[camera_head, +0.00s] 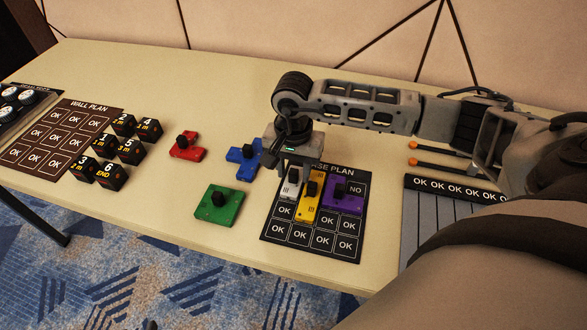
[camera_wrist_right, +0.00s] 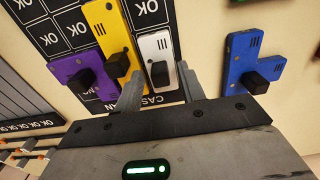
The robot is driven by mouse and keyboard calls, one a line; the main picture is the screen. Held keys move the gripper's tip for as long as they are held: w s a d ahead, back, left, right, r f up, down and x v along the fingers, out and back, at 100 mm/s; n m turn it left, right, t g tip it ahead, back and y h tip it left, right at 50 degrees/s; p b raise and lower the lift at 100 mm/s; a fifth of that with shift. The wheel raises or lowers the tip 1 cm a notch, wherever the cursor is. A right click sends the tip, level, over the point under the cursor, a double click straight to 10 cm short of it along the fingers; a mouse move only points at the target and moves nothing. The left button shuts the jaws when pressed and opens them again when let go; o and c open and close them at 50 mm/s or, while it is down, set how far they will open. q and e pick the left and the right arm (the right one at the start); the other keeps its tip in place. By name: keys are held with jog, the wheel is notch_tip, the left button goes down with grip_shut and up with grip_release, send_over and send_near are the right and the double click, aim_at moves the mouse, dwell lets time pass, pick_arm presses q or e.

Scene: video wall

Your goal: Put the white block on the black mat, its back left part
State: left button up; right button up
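The white block (camera_head: 291,186), with a black knob, lies on the back left part of the black mat (camera_head: 270,252). It sits beside the yellow block (camera_head: 312,208). In the right wrist view, the white block (camera_wrist_right: 156,46) shows between my right gripper's two fingers (camera_wrist_right: 160,88). The fingers stand apart, with a gap to either side of the block's knob; the gripper is open and holds nothing. In the head view, my right gripper (camera_head: 291,162) is over the mat's back left edge and hides the block's far end. My left gripper is not in view.
A purple block (camera_head: 343,199) lies right of the yellow one on the mat. Blue (camera_head: 244,158), green (camera_head: 220,205) and red (camera_head: 187,147) blocks lie left of the mat. Black numbered cubes (camera_head: 113,177) stand by the brown mat (camera_head: 48,140). The table's back left is clear.

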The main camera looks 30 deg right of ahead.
aim_at(293, 172)
notch_tip(293, 172, up, 12)
jog(key=shift+f+b, duration=0.25)
jog(key=shift+b, duration=0.2)
